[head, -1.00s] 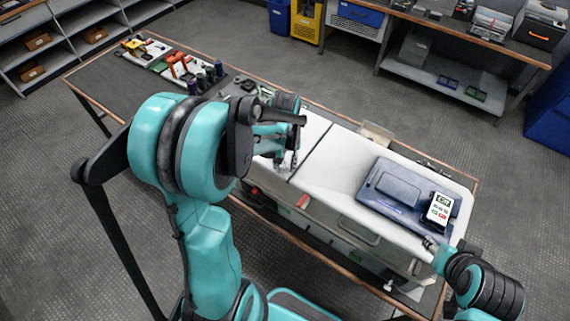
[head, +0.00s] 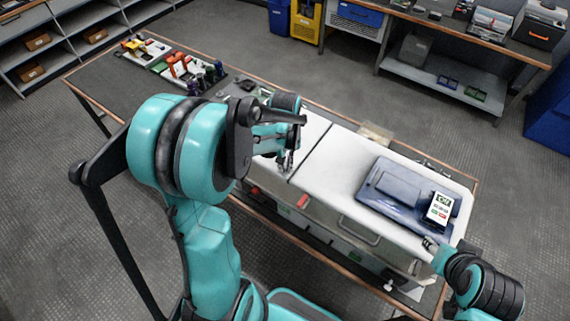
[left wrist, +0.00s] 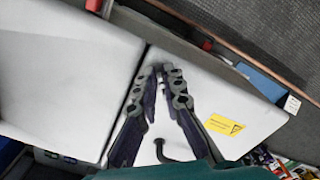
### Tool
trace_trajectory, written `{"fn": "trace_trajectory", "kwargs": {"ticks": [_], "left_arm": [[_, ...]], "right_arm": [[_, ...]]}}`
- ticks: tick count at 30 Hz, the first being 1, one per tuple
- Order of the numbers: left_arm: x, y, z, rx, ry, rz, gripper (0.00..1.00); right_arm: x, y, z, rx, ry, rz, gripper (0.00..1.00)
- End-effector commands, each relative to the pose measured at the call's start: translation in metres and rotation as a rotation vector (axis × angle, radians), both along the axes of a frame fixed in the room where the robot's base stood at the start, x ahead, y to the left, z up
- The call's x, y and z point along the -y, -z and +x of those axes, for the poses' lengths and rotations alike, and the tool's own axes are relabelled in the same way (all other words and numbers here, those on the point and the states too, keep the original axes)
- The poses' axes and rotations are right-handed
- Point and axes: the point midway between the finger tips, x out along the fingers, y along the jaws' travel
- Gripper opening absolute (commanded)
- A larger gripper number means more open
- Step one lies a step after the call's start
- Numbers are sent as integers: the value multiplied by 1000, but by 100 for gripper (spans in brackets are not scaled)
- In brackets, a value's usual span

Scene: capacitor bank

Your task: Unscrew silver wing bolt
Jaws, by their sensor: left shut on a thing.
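My left gripper (head: 287,165) points down at the white cabinet's top (head: 342,160), left of the dark seam across it. In the left wrist view, its two dark fingers (left wrist: 161,72) come together at the tips, beside the seam. They are shut on the silver wing bolt, which is small and mostly hidden between the tips. My right gripper (head: 431,243) is at the right front edge of the cabinet, small in view; I cannot tell whether it is open.
A blue case (head: 385,192) and a white-screened device (head: 439,209) lie on the cabinet's right part. A tool tray (head: 157,66) is at the bench's far left. A yellow label (left wrist: 223,124) and a dark hook (left wrist: 172,151) show near the fingers.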

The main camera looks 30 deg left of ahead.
Motion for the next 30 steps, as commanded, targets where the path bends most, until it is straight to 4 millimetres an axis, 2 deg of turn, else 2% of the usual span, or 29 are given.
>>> {"fn": "trace_trajectory", "kwargs": {"ticks": [8,30], "left_arm": [[0,0,3,5,-111,3,0],[4,0,10,6,-719,2,0]], "right_arm": [[0,5,0,0,0,0,40],[0,21,0,0,0,0,40]]}}
